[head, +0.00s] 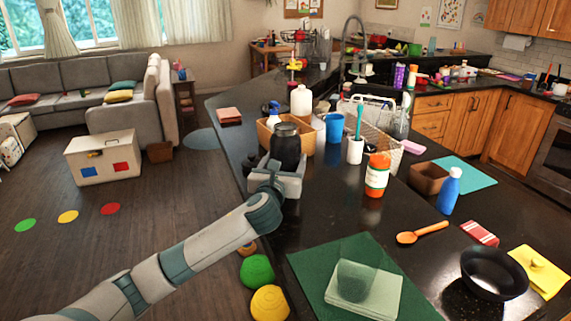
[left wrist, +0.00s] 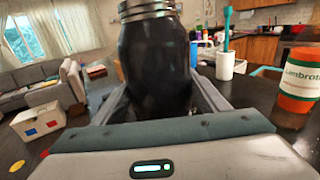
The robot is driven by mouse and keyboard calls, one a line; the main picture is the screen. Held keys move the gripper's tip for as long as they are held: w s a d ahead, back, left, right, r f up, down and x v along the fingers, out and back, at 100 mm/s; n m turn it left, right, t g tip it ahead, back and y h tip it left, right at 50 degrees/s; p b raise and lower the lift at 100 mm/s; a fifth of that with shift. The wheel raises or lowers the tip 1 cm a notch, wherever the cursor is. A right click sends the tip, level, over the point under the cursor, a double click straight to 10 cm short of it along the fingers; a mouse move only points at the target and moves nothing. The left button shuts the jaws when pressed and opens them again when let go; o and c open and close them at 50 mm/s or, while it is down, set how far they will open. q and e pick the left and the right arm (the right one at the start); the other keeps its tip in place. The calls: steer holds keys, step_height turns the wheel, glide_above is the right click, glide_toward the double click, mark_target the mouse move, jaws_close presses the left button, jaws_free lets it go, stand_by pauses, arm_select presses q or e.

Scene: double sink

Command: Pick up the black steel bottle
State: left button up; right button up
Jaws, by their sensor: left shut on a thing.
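The black steel bottle (head: 286,146) stands upright near the left edge of the dark counter in the head view. It has a dark body and a metal-ringed neck, and its body fills the middle of the left wrist view (left wrist: 155,62). My left gripper (head: 283,172) reaches in from the left and is shut on the bottle, with one finger on each side of its body. The bottle's lower part is hidden behind the gripper, so I cannot tell whether its base touches the counter. My right gripper is not in view.
A wooden caddy (head: 266,138) with bottles stands just behind the black bottle. A white cup with a toothbrush (head: 355,150) and an orange-and-white container (head: 376,178) stand to its right. A blue bottle (head: 449,192) stands further right.

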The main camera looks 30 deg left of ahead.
mark_target(285, 146)
arm_select(q)
steer(key=shift+r, duration=0.3)
steer(key=shift+r, duration=0.45)
step_height(285, 146, up, 3)
steer(key=shift+f+b, duration=0.1)
steer(key=shift+b, duration=0.6)
steer(key=s+d+r+b, duration=0.2)
steer(key=d+r, duration=0.5)
steer(key=d, duration=0.4)
steer(key=shift+s+d+b, duration=0.2)
steer(key=shift+s+b, duration=0.1)
steer(key=shift+s, duration=0.05)
